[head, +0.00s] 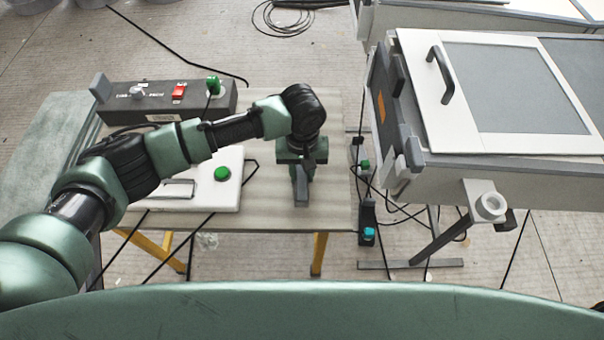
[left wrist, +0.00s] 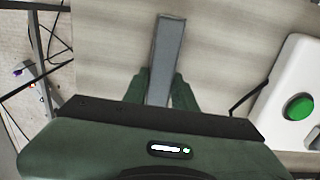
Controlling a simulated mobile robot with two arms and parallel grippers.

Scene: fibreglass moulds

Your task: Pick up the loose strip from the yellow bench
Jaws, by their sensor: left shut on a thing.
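My left gripper (head: 301,172) hangs over the right part of the yellow-legged bench (head: 330,150), pointing down. The grey strip (left wrist: 167,55) is between its fingers (left wrist: 160,92) in the left wrist view, and they are shut on it. One end of the strip (head: 301,192) juts out towards me in the head view. I cannot tell whether the strip touches the bench top or is just above it. My right gripper is not in view.
A white box with a green button (head: 222,174) lies on the bench left of the gripper. A dark control box (head: 165,100) stands behind it. A large grey mould unit with a handled lid (head: 510,90) stands right of the bench. Cables hang between them.

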